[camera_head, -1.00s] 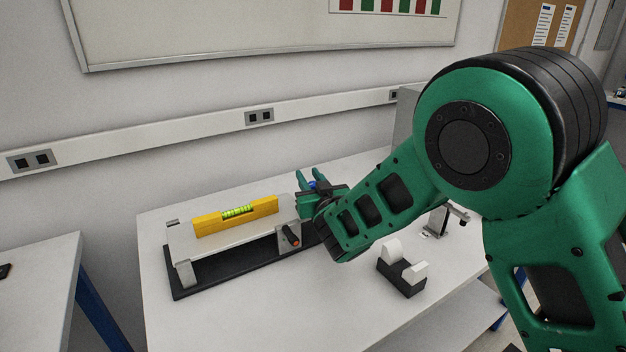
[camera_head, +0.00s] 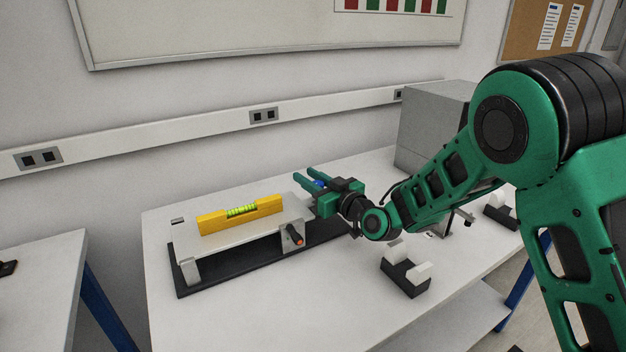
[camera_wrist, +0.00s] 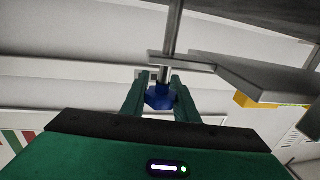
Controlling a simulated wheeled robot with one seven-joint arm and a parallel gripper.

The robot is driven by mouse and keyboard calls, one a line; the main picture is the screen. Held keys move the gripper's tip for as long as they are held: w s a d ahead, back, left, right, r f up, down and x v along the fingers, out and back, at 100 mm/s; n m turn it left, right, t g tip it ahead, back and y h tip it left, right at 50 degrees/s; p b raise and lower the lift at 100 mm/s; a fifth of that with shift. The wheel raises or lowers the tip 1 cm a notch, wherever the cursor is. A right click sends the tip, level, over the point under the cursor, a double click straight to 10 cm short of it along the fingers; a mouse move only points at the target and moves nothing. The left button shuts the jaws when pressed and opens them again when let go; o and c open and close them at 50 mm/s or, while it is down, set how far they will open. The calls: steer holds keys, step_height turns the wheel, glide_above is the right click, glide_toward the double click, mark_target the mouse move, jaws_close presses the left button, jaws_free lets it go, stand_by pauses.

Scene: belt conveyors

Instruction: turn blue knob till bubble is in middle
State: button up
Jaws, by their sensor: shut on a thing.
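The blue knob (camera_wrist: 160,97) sits between the two fingers of my gripper (camera_wrist: 157,90) in the wrist view, on a metal rod. In the head view only a bit of the knob (camera_head: 320,183) shows between the fingers of my gripper (camera_head: 311,184), which is shut on it. The yellow spirit level (camera_head: 213,222) lies on the grey plate (camera_head: 215,243) of a stand with a black base (camera_head: 215,283). Its green vial (camera_head: 242,211) shows, but the bubble's exact place is too small to tell. The level's end (camera_wrist: 243,100) also shows in the wrist view.
A lever with an orange tip (camera_head: 298,239) stands at the front of the plate. A black holder with white blocks (camera_head: 405,280) stands on the table to the right. A grey box (camera_head: 425,125) is at the back right. The table's front left is clear.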

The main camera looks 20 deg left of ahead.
steer(key=shift+s+a+n+g+y, duration=0.15)
steer(key=shift+n+g+y, duration=0.45)
steer(key=shift+n+g, duration=0.65)
steer(key=shift+s+d+n+g+y, duration=0.15)
steer(key=shift+n+g+y, duration=0.55)
steer(key=shift+g, duration=0.95)
steer(key=shift+s+a+n+g, duration=0.1)
steer(key=shift+s+n+g, duration=0.2)
steer(key=shift+n+g, duration=0.45)
steer(key=shift+s+a+n+g, duration=0.1)
steer(key=shift+s+n+g, duration=0.25)
steer(key=shift+g, duration=0.6)
steer(key=o, duration=1.1)
steer(key=shift+a+f, duration=0.1)
steer(key=shift+c, duration=0.2)
steer(key=s+a+r, duration=0.5)
steer(key=s+r, duration=0.5)
steer(key=r, duration=0.1)
steer(key=shift+s, duration=0.15)
